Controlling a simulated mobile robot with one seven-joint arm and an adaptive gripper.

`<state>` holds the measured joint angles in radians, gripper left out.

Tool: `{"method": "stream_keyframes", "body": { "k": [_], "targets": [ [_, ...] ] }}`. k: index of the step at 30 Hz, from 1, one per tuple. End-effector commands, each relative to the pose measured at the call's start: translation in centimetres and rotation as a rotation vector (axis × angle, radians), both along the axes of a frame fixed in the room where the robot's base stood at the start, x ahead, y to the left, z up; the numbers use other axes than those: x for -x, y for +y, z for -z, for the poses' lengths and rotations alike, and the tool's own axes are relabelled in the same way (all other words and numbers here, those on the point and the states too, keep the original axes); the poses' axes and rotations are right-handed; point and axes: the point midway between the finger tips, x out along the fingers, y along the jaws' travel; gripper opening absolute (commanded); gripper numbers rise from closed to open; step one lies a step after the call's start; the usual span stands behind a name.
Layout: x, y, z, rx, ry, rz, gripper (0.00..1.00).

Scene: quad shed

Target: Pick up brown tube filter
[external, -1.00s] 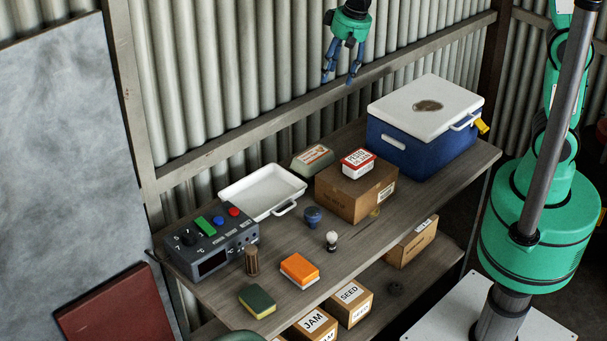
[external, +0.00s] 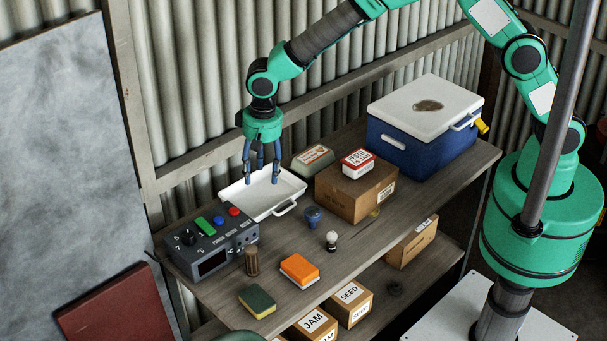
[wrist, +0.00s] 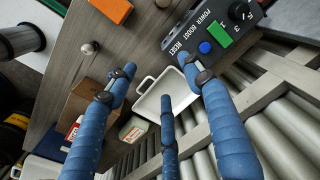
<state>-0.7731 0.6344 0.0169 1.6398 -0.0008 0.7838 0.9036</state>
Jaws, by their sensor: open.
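The brown tube filter appears to be the short brown ribbed cylinder (external: 252,262), standing upright on the shelf. It is at the front right corner of the grey control box (external: 212,240), left of an orange-and-white sponge (external: 300,270). My gripper (external: 262,182) has three blue fingers, spread open and empty. It hangs above the white tray, behind and above the cylinder and apart from it. In the wrist view my fingers (wrist: 160,78) point over the white tray (wrist: 166,90). A small rounded top at that view's upper edge may be the cylinder, cut off by the frame.
A blue stamp-like knob (external: 312,217) and a white-topped one (external: 332,240) stand to the right. A cardboard box (external: 350,198) and a blue cooler (external: 410,150) are further right. A green sponge (external: 257,301) lies at the front. The corrugated wall is close behind.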

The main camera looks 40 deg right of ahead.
Motion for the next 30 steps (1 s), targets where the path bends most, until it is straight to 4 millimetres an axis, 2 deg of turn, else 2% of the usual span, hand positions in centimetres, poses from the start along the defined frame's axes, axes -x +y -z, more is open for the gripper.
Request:
{"method": "stream_keyframes", "body": {
  "k": [1, 6, 12, 18, 30],
  "targets": [
    [0.6, 1.4, 1.5, 0.007, 0.009, -0.001, 0.51],
    [2.4, 5.3, 5.9, 0.025, 0.029, 0.007, 0.51],
    [4.3, 8.3, 9.9, 0.042, 0.045, 0.016, 0.51],
    [5.0, 9.3, 11.3, 0.047, 0.049, 0.021, 0.51],
    [5.0, 9.3, 11.5, 0.047, 0.049, 0.021, 0.51]
  ]
}}
